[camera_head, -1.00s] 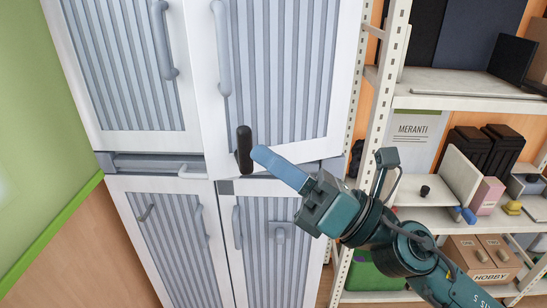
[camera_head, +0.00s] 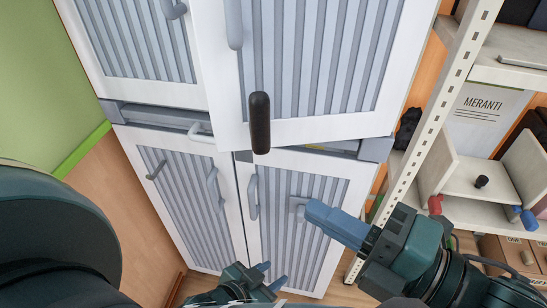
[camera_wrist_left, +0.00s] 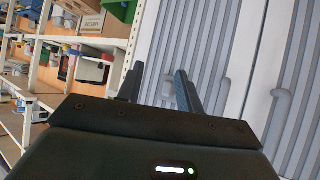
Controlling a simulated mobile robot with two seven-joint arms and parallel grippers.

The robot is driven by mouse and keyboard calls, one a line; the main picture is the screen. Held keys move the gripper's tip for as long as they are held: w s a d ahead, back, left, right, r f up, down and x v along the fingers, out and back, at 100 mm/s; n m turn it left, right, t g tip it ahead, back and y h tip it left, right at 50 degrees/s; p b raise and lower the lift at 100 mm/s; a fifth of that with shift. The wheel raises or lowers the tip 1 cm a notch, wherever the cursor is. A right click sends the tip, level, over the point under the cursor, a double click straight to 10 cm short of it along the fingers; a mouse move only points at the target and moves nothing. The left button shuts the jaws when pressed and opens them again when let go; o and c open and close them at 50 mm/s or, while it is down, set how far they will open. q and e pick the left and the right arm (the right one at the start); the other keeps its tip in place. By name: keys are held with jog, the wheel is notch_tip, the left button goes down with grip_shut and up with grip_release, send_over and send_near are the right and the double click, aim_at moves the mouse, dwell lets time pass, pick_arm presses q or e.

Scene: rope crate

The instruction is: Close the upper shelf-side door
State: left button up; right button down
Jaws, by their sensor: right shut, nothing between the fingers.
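The upper shelf-side door (camera_head: 310,130) is the white, grey-slatted door at the upper right of the cabinet in the head view. It stands ajar, its lower edge out in front of the cabinet frame. A grey handle (camera_head: 233,25) is on its left side. A black rounded bar (camera_head: 259,122) shows in front of its lower left part; I cannot tell whether it is attached. My right gripper (camera_head: 312,212) is shut and empty, in front of the lower right door. My left gripper (camera_head: 270,275) is open and empty, low in the head view; its fingers (camera_wrist_left: 160,88) show apart in its wrist view.
The lower right door (camera_head: 300,185), lower left door (camera_head: 185,185) and upper left door (camera_head: 135,85) look shut. A metal shelf post (camera_head: 432,130) stands right of the cabinet, with loaded shelves beyond. A green wall (camera_head: 50,80) is at the left.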

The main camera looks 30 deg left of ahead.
pick_arm(q)
jog(key=a+p, duration=0.1)
jog(key=p, duration=0.2)
jog(key=shift+a+r, duration=0.1)
jog(key=shift+r, duration=0.1)
pick_arm(e)
jog(key=w+a, duration=0.5)
jog(key=a, duration=0.4)
jog(key=shift+a, duration=0.35)
pick_arm(q)
jog(key=shift+f, duration=0.1)
